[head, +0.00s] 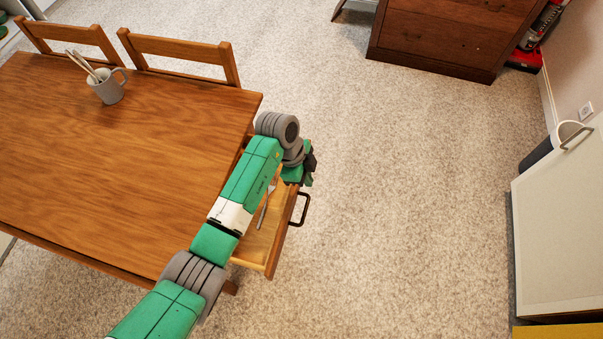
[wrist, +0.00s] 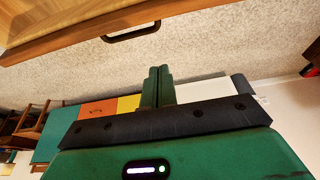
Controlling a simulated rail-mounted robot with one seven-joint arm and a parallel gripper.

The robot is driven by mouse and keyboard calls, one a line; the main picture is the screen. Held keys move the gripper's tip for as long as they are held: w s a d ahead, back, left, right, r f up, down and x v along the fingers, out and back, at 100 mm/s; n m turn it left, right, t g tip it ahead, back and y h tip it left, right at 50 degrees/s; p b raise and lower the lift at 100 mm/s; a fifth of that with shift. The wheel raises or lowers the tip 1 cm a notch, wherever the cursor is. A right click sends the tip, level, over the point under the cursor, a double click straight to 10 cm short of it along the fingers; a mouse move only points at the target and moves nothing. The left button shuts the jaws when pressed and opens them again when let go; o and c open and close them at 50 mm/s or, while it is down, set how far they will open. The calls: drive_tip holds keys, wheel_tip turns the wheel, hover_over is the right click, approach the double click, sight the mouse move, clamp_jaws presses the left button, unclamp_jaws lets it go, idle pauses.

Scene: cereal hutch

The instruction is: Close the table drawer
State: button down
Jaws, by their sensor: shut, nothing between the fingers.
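The wooden table (head: 110,150) fills the left of the head view. Its drawer (head: 262,240) stands open on the table's right side, with a fork (head: 266,203) lying inside. The drawer has a dark handle (head: 301,209) on its front. My gripper (head: 308,168) is beyond the drawer's far end, partly hidden by my own arm, which reaches over the drawer. In the wrist view my gripper's fingers (wrist: 158,86) are together and empty. The drawer front (wrist: 75,35) and its handle (wrist: 132,33) show above them, apart from the fingers.
A grey mug (head: 107,88) with utensils stands on the table. Two wooden chairs (head: 180,48) are behind it. A dark wooden cabinet (head: 450,35) stands at the back and a white cabinet (head: 560,220) at the right. The carpet (head: 410,200) between is clear.

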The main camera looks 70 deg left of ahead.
drive_tip(key=b, duration=0.2)
hover_over(299, 194)
drive_tip(key=w+d, duration=0.3)
wheel_tip(299, 194, down, 6)
drive_tip(key=s+a, duration=0.1)
drive_tip(key=s+a+r, duration=0.1)
drive_tip(key=shift+s+a, duration=0.4)
drive_tip(key=shift+b, duration=0.3)
drive_tip(key=shift+s+a, duration=0.1)
